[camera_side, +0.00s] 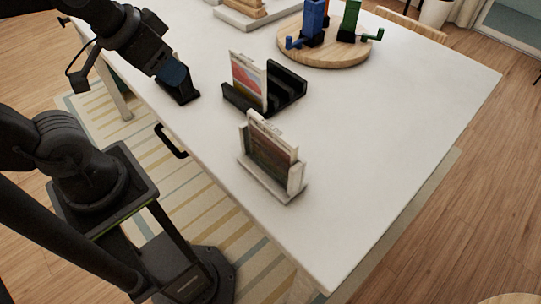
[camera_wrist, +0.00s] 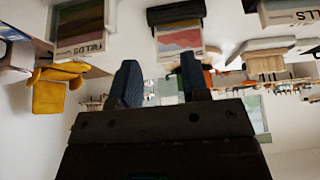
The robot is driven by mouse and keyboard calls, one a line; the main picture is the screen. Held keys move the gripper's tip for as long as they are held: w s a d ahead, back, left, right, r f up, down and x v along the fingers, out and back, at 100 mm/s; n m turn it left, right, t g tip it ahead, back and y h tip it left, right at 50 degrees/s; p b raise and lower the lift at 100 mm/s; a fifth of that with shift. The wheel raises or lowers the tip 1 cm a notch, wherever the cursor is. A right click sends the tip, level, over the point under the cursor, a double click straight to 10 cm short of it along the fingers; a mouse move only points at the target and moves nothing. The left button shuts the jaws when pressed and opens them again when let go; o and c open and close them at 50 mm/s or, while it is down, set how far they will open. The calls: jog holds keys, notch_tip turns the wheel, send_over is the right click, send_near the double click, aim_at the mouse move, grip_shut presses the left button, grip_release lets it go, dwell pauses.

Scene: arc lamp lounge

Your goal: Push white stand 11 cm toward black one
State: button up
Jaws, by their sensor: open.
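The white stand (camera_side: 270,188) is upright near the front of the white table and holds a card with a dark, brownish picture. The black stand (camera_side: 290,85) is behind it, a short gap away, and holds a card with a pinkish-red picture. My gripper (camera_side: 184,94) is at the table's left edge, left of the black stand and apart from both stands. In the wrist view my gripper (camera_wrist: 158,82) shows two separated fingers with nothing between them. There the scene looks upside down, with the white stand (camera_wrist: 110,14) at upper left and the black stand (camera_wrist: 176,13) at top centre.
A round wooden board (camera_side: 325,55) with blue and green objects is at the back. A white slab (camera_side: 240,20) with wooden pieces stands behind the black stand. The table's right side is clear. A yellow chair (camera_wrist: 50,95) shows in the wrist view.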

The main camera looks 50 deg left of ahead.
jog(key=o, duration=0.3)
jog(key=shift+w+d+r, duration=0.1)
jog(key=shift+r, duration=0.05)
jog(key=shift+o, duration=0.5)
jog(key=shift+w+d+r+m, duration=0.15)
jog(key=shift+w+d+m, duration=0.1)
jog(key=shift+m, duration=0.35)
jog(key=r+m+g, duration=0.1)
jog(key=m+g, duration=0.5)
jog(key=m, duration=1.1)
send_over(275, 143)
jog(key=shift+w+a+r, duration=0.1)
jog(key=shift+w+a, duration=0.25)
notch_tip(275, 143, down, 14)
jog(key=shift+r, duration=0.1)
jog(key=shift+c, duration=0.3)
